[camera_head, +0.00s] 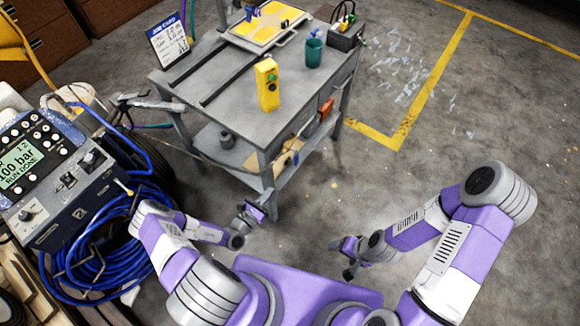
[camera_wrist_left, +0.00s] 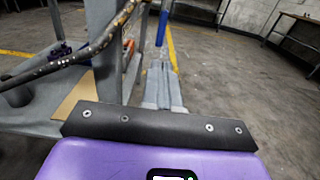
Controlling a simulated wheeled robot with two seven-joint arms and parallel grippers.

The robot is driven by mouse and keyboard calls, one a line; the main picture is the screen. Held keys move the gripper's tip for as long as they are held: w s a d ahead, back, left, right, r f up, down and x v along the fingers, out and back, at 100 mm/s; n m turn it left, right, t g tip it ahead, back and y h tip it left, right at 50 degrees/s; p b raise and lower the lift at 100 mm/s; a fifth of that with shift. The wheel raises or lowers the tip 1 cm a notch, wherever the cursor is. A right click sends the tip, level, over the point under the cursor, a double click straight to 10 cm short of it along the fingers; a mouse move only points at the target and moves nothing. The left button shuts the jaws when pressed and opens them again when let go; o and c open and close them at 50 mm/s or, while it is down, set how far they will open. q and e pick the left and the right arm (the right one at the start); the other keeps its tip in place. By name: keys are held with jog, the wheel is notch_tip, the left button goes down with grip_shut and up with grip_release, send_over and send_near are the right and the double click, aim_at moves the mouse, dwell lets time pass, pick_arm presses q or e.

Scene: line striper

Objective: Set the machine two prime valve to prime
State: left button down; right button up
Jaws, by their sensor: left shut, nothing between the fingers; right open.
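The machine's control box (camera_head: 65,172) stands at the left edge of the head view, marked with a 2. Its lit display (camera_head: 20,162) reads 100 bar and RUN DONE. I cannot tell which is the prime valve. My left gripper (camera_head: 254,212) is to the right of the box, well apart from it, near the cart's leg. Its fingers (camera_wrist_left: 163,90) are shut and empty. My right gripper (camera_head: 346,258) is open and empty over the floor.
Blue hose (camera_head: 95,245) lies coiled below the box. A dark bar (camera_wrist_left: 75,55) crosses the left wrist view. Floor at the right is clear.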

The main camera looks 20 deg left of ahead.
aim_at(295, 162)
pick_arm(q)
jog(key=b+x, duration=0.3)
jog(key=x, duration=1.1)
